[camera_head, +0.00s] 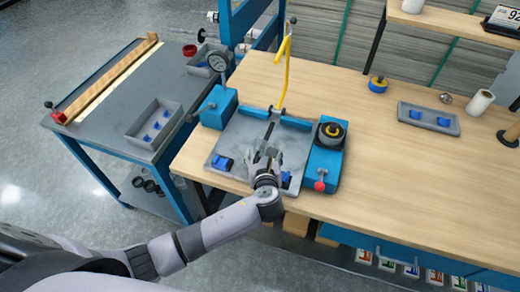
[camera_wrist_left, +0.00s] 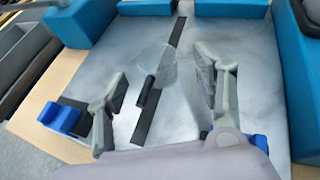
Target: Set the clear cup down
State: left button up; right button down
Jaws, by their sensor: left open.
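The clear cup (camera_wrist_left: 157,62) shows in the left wrist view as a faint see-through shape. It is over the grey metal plate (camera_wrist_left: 205,25), beside a dark slot, and lies between the spread fingers of my left gripper (camera_wrist_left: 163,78). Both fingers look apart from it. In the head view my left gripper (camera_head: 266,160) is over the front middle of the plate (camera_head: 237,135), and I cannot make out the cup there. The left gripper is open. My right gripper is not in view.
Blue blocks stand around the plate, one with a black-and-yellow knob (camera_head: 332,130) on the right. A yellow hose (camera_head: 285,75) rises behind. A grey tray (camera_head: 428,119) lies to the right; a tray (camera_head: 153,123) sits on the side cart. The table's right middle is clear.

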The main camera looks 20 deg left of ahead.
aim_at(261, 142)
pick_arm(q)
jog(key=x, duration=0.5)
jog(key=shift+w+a+p, duration=0.1)
jog(key=shift+a+p, duration=0.1)
jog(key=shift+p, duration=0.15)
jog(key=shift+r, duration=0.1)
jog(key=c, duration=1.4)
jog(key=shift+o, duration=0.2)
jog(key=shift+r, duration=0.1)
